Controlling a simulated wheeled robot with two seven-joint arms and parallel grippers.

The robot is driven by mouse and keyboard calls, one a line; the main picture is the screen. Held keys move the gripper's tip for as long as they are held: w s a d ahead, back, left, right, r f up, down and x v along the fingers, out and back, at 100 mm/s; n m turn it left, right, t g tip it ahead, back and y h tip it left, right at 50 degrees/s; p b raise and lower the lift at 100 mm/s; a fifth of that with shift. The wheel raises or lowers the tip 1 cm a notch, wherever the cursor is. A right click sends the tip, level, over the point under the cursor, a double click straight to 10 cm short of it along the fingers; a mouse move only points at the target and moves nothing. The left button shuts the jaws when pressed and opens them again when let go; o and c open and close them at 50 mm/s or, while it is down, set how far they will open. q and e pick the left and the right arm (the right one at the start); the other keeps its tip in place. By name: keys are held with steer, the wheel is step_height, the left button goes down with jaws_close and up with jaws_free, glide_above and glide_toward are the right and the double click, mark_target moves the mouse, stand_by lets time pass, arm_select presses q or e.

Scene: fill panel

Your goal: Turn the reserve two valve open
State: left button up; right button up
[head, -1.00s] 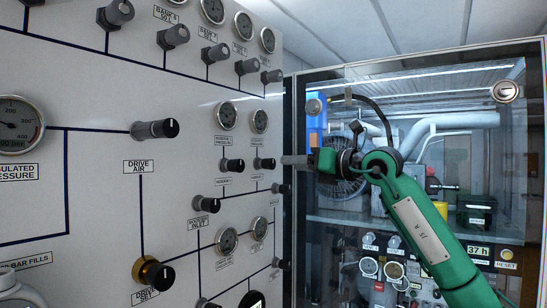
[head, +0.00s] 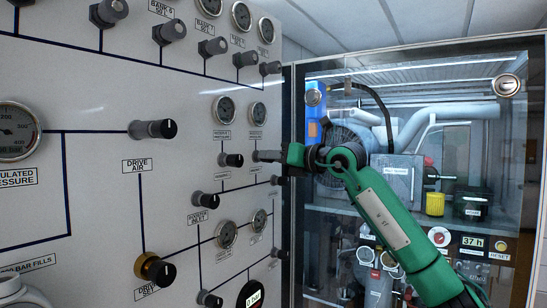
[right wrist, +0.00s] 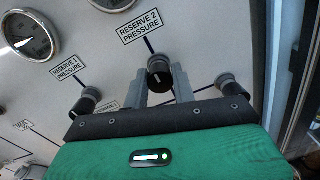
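The reserve two valve is a black knob (right wrist: 158,84) on a grey collar, below the label "RESERVE 2 PRESSURE" (right wrist: 143,27) in the right wrist view. My right gripper (right wrist: 164,82) has its two grey fingers apart, one on each side of this knob; I cannot tell if they touch it. In the head view my right gripper (head: 266,156) is at the panel and hides most of that knob. The knob's pointer mark is small and faces the camera. My left gripper is not in view.
The white panel (head: 90,90) carries several other knobs and gauges. The reserve 1 knob (right wrist: 86,100) is left of the gripper, and another knob (right wrist: 226,84) is close on its right. A glass-fronted cabinet (head: 400,60) stands right of the panel.

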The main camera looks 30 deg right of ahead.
steer(key=shift+n, duration=0.4)
steer(key=shift+c, duration=0.3)
steer(key=shift+a+f+n+g+y, duration=0.1)
steer(key=shift+n+y, duration=0.15)
steer(key=shift+n, duration=5.15)
steer(key=shift+d+f+n+g+y, duration=0.1)
steer(key=shift+f+n+y, duration=0.1)
steer(key=shift+n, duration=5.2)
steer(key=shift+a+f+n+g+y, duration=0.1)
steer(key=shift+n+y, duration=0.15)
steer(key=shift+n, duration=5.15)
steer(key=o, duration=1)
steer(key=shift+r, duration=0.1)
